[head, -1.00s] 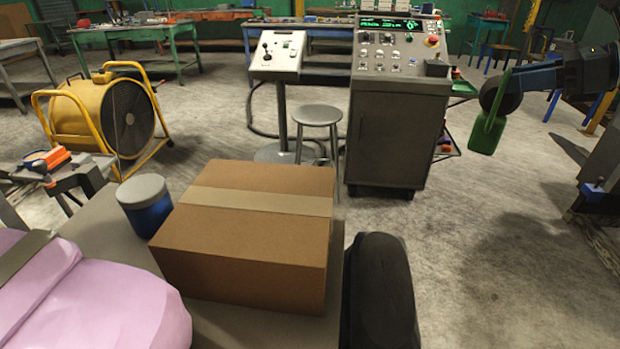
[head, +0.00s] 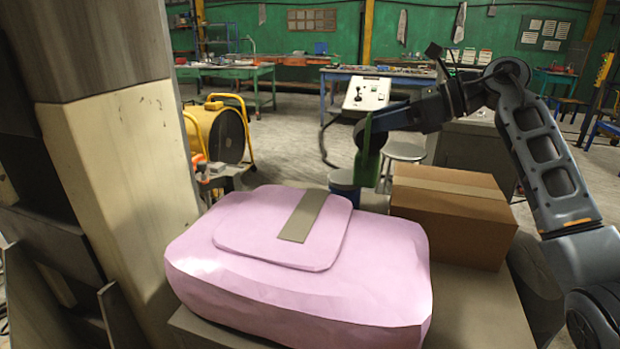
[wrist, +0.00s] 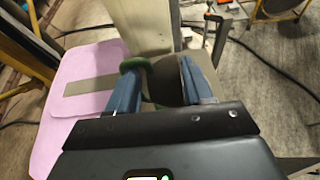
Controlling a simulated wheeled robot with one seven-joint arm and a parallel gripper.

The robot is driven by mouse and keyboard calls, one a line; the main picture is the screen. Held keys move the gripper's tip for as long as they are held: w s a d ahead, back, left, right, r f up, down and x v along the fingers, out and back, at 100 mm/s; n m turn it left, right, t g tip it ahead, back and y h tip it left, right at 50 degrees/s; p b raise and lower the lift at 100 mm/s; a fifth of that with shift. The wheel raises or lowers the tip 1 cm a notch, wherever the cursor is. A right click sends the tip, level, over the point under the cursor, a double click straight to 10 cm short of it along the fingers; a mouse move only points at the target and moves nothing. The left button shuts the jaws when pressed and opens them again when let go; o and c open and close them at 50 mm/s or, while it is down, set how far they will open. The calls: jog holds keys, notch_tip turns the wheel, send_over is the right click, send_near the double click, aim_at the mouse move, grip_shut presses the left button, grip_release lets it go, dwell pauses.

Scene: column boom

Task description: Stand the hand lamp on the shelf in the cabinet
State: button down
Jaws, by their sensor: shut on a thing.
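The green hand lamp (head: 368,155) hangs from my gripper in the head view, above and behind the pink bag, in front of the blue can. In the wrist view a green rounded part of it (wrist: 136,65) shows at the left finger. My gripper (wrist: 162,80) is shut on the lamp; a dark shape also shows between the blue fingers, and I cannot tell what it is. The fingertips are hard to make out in the head view. No open cabinet with a shelf is clearly visible.
A pink bag (head: 390,260), a blue can (head: 343,182) and a cardboard box (head: 450,215) stand close together below my arm. A thick pale column (head: 125,180) stands at left. A yellow fan (head: 222,135), a grey console (head: 470,150) and benches are behind.

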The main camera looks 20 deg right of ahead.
jog(key=w+a+f+p, duration=0.3)
jog(key=w+a+f, duration=0.1)
jog(key=a+f, duration=0.6)
jog(key=shift+a+f, duration=0.2)
jog(key=shift+a, duration=0.4)
jog(key=shift+f, duration=0.15)
jog(key=shift+c, duration=2.3)
grip_release()
jog(key=shift+s, duration=0.1)
